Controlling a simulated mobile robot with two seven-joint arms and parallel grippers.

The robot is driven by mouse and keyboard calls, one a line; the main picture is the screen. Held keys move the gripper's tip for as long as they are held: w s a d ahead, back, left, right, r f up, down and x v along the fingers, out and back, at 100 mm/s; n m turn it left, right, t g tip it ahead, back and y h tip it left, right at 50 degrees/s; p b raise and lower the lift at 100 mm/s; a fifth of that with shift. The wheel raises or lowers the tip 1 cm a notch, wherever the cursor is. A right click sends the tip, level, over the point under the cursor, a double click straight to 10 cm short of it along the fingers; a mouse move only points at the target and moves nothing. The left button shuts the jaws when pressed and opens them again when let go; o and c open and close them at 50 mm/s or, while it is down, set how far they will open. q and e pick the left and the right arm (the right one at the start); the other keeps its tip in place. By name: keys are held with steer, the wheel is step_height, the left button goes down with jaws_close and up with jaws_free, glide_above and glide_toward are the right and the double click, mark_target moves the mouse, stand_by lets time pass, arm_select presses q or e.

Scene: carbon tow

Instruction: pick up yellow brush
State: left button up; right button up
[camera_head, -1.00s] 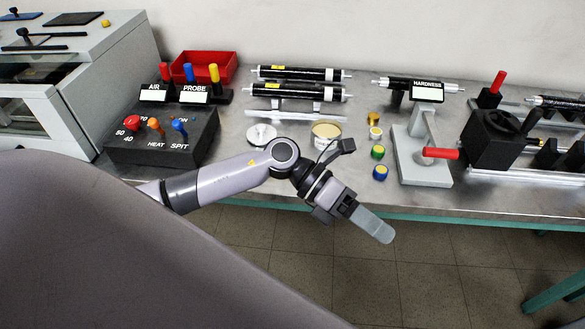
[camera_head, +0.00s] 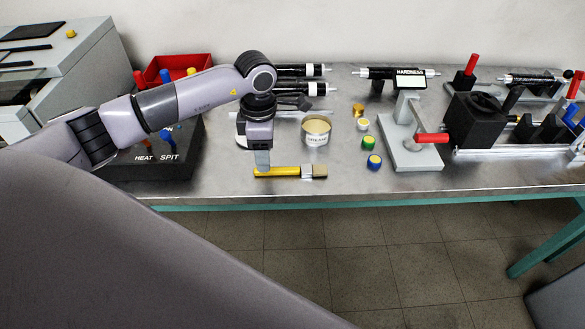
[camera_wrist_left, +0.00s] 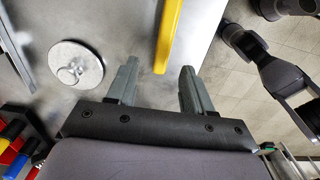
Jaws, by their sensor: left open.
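The yellow brush (camera_head: 280,171) lies on the metal bench close to its front edge, its yellow handle to the left and its pale grey head to the right. My left gripper (camera_head: 262,160) points down over the left part of the handle. In the left wrist view, the two fingers of my left gripper (camera_wrist_left: 158,75) are apart with nothing between them. The yellow handle (camera_wrist_left: 169,35) shows just past the fingertips, roughly in line with the gap. In the head view the near finger overlaps the handle's edge; contact cannot be told. My right gripper is not in view.
A labelled tin (camera_head: 316,131) stands behind the brush. Small coloured-lid jars (camera_head: 369,143) and a grey hardness stand (camera_head: 412,153) are to the right. A black control box (camera_head: 180,165) is to the left. A round metal lid (camera_wrist_left: 76,67) shows in the wrist view.

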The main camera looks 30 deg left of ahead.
arm_select(q)
steer(key=shift+s+f, duration=0.1)
steer(key=shift+f, duration=1.85)
jaws_close()
steer(key=shift+r, duration=0.2)
step_height(320, 180, up, 20)
steer(key=shift+b, duration=0.35)
steer(key=shift+f, duration=0.15)
